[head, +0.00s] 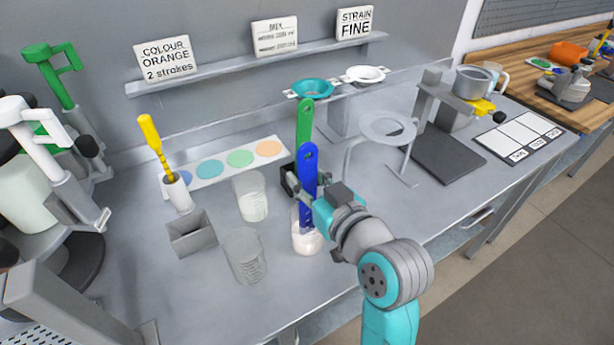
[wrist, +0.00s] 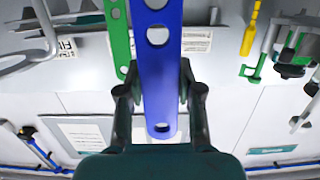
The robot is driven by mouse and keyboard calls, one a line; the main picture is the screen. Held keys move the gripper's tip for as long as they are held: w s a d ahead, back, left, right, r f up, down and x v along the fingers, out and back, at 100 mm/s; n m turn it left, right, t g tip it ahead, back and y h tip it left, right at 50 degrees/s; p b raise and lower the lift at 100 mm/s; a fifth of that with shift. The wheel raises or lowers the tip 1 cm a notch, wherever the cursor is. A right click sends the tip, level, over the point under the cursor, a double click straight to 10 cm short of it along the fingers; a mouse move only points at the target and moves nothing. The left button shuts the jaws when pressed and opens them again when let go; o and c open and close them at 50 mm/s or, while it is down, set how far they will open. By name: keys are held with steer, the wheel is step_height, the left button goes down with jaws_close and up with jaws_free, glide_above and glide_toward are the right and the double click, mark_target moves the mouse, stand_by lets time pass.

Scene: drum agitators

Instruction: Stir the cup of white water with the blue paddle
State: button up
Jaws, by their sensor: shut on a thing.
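The blue paddle (head: 308,165) is upright with its holed handle on top, held in my gripper (head: 306,196). In the wrist view the blue paddle (wrist: 161,70) passes between the two fingers of my gripper (wrist: 160,92), which are shut on it. A clear cup with white contents (head: 306,241) stands directly below my gripper. The paddle's lower end appears to reach inside this cup; its tip is hidden by the white contents or the wall. Another clear beaker with white contents (head: 252,203) stands to the left, apart from the paddle.
A green paddle (head: 304,122) stands just behind the blue one, near a dark holder (head: 289,181). An empty-looking clear beaker (head: 245,262) and a grey square bin (head: 191,238) stand left. A ring stand (head: 386,130) is at right.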

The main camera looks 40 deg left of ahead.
steer(key=shift+r, duration=7.25)
